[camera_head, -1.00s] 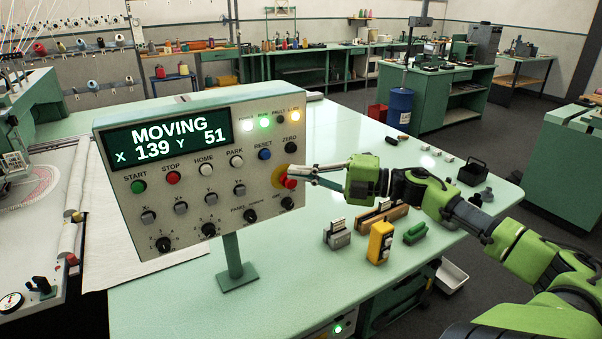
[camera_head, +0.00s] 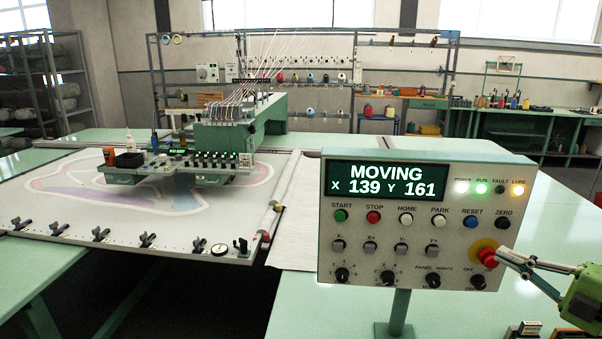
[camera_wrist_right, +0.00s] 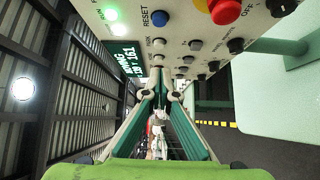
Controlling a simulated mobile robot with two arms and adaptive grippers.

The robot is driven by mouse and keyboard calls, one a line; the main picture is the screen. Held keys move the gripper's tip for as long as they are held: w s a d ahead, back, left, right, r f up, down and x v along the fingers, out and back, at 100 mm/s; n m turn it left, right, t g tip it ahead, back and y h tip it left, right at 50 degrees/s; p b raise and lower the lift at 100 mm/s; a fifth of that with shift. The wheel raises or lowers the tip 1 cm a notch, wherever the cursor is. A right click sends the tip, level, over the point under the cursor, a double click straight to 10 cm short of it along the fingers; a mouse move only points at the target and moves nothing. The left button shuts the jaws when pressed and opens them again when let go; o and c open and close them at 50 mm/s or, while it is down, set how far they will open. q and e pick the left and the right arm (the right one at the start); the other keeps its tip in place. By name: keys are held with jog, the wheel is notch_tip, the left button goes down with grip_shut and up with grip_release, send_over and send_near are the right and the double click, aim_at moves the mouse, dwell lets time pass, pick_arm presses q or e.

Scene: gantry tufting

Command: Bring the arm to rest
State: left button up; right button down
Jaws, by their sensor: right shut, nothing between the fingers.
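My right gripper (camera_head: 504,254) comes in from the right edge in the head view. Its shut, empty fingertips are in front of the control panel (camera_head: 330,262), beside the red mushroom button (camera_head: 487,257). In the right wrist view the closed fingertips (camera_wrist_right: 160,92) are below the panel face, and the red button (camera_wrist_right: 225,10) is at the top. I cannot tell whether the fingertips touch the panel. The display (camera_head: 388,182) reads MOVING, X 139, Y 161. The power, run and lube lamps are lit; the fault lamp is dark. My left gripper is not in view.
A tufting gantry head (camera_head: 240,135) stands over a white cloth (camera_head: 60,200) with a coloured pattern, left of the panel. Clamps line the frame's front edge. Shelves with yarn cones stand behind.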

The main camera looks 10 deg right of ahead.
notch_tip(320, 180, down, 16)
jog(key=s+d+m+t+h, duration=0.1)
jog(key=s+d+m+h, duration=0.1)
jog(key=m+h, duration=0.95)
jog(key=s+a+f+m+g+h, duration=0.1)
jog(key=s+a+f+m+g, duration=0.15)
jog(key=f, duration=0.25)
jog(key=s+a+f+m+g, duration=0.2)
jog(key=s+a+f+m, duration=0.15)
jog(key=f, duration=0.25)
jog(key=s+a+f+m+g+y, duration=0.2)
jog(key=s+a+f+g, duration=0.2)
jog(key=s+a, duration=0.6)
jog(key=s+a+f+m+g+y, duration=0.25)
jog(key=s+a+g, duration=0.25)
jog(key=s+a, duration=0.5)
notch_tip(320, 180, down, 29)
jog(key=a+g+b, duration=0.1)
jog(key=a, duration=0.1)
jog(key=s+d+f, duration=0.1)
jog(key=s+f, duration=0.7)
jog(key=s+d+f+g+h+b, duration=0.1)
jog(key=s+d+f, duration=0.1)
jog(key=s+f, duration=0.6)
jog(key=shift+s+d+f+n, duration=0.15)
jog(key=shift+d+f+n, duration=0.15)
jog(key=shift+f+n, duration=0.1)
